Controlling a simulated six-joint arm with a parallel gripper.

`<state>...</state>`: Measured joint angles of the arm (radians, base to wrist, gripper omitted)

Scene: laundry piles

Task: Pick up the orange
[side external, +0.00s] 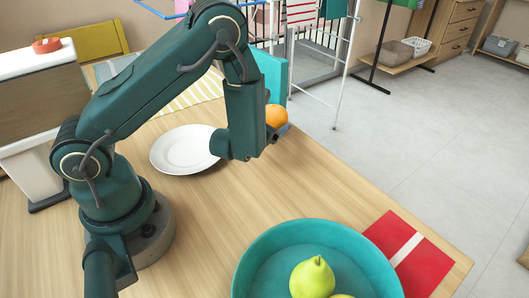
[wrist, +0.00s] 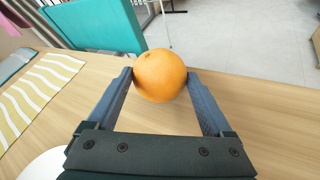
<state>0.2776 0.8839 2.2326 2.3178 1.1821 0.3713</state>
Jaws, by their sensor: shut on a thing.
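The orange (wrist: 160,76) is between the two fingers of my gripper (wrist: 161,82) in the wrist view, with a fingertip touching it on each side. In the side external view the orange (side external: 276,115) shows partly behind my gripper (side external: 280,132), above the far side of the wooden table. My gripper is shut on the orange. Whether the orange is clear of the table top is hard to tell.
A teal bowl (side external: 262,256) with green pears (side external: 312,279) stands at the front, beside a red cloth with a white stripe (side external: 424,262). A yellow-striped cloth (wrist: 38,98) lies at left. The table's right edge is close.

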